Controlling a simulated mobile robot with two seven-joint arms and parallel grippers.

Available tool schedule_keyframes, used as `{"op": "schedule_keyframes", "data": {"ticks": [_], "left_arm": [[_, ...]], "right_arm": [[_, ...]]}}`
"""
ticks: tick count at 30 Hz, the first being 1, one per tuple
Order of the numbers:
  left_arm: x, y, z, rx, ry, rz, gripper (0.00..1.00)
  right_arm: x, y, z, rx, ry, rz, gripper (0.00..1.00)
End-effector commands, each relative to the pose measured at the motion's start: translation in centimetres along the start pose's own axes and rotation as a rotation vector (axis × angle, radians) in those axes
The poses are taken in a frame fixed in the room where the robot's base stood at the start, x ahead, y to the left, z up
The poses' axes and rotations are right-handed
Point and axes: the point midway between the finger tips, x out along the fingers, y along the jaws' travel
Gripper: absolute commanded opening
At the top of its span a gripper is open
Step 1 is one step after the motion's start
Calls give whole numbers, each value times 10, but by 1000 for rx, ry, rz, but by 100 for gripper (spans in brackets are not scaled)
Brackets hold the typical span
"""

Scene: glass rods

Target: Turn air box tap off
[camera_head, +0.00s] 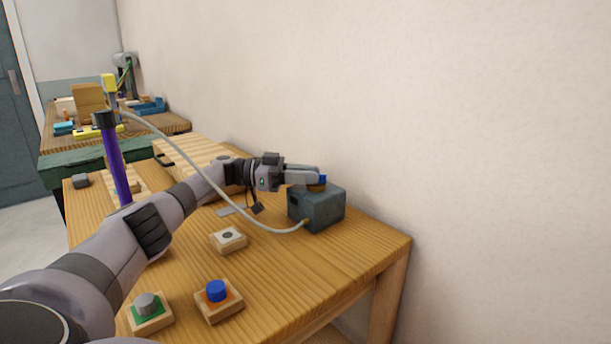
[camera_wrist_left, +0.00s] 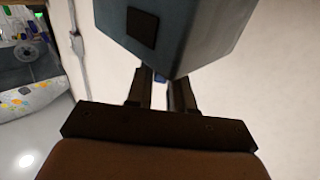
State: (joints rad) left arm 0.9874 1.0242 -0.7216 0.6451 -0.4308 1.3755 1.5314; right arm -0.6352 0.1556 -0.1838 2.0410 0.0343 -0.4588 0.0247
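The air box (camera_head: 312,212) is a dark blue-grey box at the right of the wooden table, near the wall. Its blue tap (camera_head: 322,181) sits on top and is partly hidden by my left gripper (camera_head: 308,174). The gripper's fingers reach level over the box, with their tips at the tap. In the left wrist view the fingers (camera_wrist_left: 160,88) have a narrow gap, with a bit of blue between their tips beside the box (camera_wrist_left: 185,30). Whether they grip the tap or only stand around it I cannot tell. My right gripper is out of view.
Wooden blocks with a blue knob (camera_head: 217,291), a grey knob (camera_head: 146,304) and a small dark disc (camera_head: 228,236) stand on the table. The wall is close behind.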

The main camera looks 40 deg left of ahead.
Motion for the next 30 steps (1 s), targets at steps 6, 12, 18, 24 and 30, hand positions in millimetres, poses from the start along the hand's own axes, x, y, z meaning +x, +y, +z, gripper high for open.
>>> {"op": "schedule_keyframes", "data": {"ticks": [6,12,18,24,30], "left_arm": [[0,0,0,0,1,1,40],[-6,0,1,0,0,-2,40],[-36,-1,1,0,0,-4,40],[-63,-1,1,1,1,-2,40],[-71,0,0,0,1,1,40]], "right_arm": [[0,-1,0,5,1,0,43],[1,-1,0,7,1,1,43],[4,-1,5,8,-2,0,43],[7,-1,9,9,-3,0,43],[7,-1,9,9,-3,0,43]]}}
